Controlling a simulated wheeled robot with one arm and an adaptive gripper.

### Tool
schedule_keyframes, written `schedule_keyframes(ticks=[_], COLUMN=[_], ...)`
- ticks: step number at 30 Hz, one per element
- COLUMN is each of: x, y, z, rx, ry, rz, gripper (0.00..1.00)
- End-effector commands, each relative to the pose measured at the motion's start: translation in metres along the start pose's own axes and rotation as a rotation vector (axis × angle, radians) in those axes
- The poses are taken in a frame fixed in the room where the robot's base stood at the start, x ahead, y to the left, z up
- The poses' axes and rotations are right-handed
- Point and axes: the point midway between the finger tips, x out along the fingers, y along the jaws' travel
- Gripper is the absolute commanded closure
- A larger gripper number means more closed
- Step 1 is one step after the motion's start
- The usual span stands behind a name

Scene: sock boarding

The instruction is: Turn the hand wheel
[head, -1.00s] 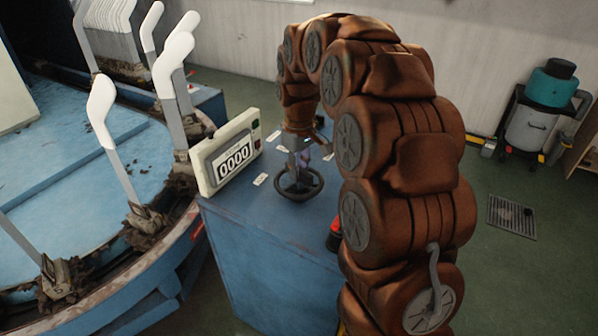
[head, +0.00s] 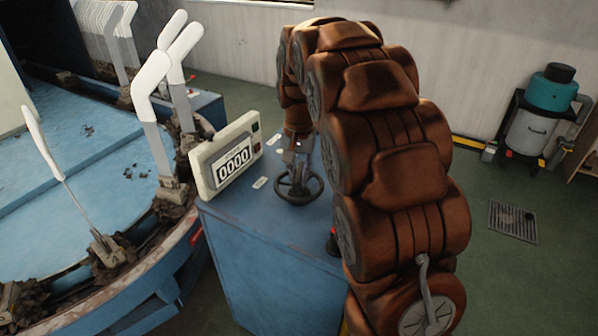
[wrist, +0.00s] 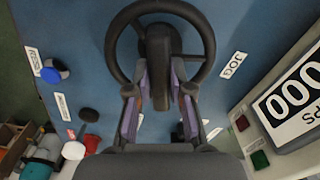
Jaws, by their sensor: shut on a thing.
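The dark hand wheel (head: 300,202) lies flat on top of the blue cabinet (head: 262,245), right of the counter box. My gripper (head: 297,160) comes down from above onto the wheel. In the wrist view my gripper (wrist: 161,82) has its purple-padded fingers on both sides of the dark raised part (wrist: 159,48) at the wheel's middle, shut on the wheel. The exact contact is partly hidden by the fingers.
A counter box (head: 228,158) reading 0000 stands at the cabinet's left edge. Left of it is the blue carousel (head: 75,185) with white sock-shaped boards (head: 151,83). The wrist view shows a blue knob (wrist: 50,75) and a JOG label (wrist: 233,65). A teal-topped bin (head: 540,105) stands back right.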

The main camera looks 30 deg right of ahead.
Motion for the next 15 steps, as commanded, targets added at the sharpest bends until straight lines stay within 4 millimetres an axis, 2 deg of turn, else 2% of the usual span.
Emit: schedule_keyframes(ticks=[6,15], x=[-0.0007,-0.0005], y=[0.0008,0.0004], z=[-0.0005,-0.0002], rx=[0.162,0.299], ry=[0.001,0.0], rz=[0.001,0.0], gripper=[1.0,1.0])
